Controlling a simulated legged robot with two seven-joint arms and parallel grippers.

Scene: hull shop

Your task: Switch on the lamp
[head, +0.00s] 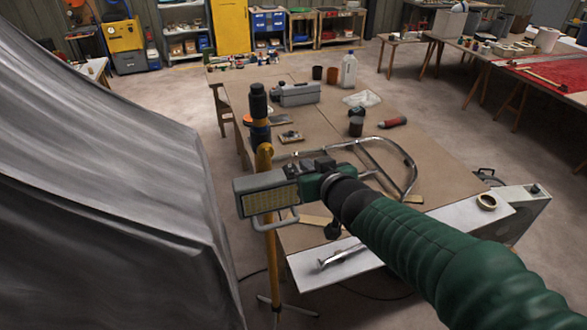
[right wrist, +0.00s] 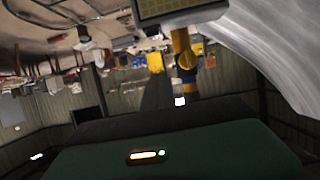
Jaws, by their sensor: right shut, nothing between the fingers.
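The lamp (head: 267,197) is a grey box with a dull yellow panel and a wire handle below, on a yellow stand (head: 264,160). The panel shows no clear glow. My right gripper (head: 316,177) is shut and empty, close at the right side of the lamp head; I cannot tell whether they touch. Its fingertips and the lamp's switch are not clearly seen. In the right wrist view the lamp panel (right wrist: 182,11) is at the top edge, with the yellow stand and its knob (right wrist: 187,62) below. My left gripper is not in view.
A grey sheet (head: 100,170) covers a large form at left. Open floor lies beyond.

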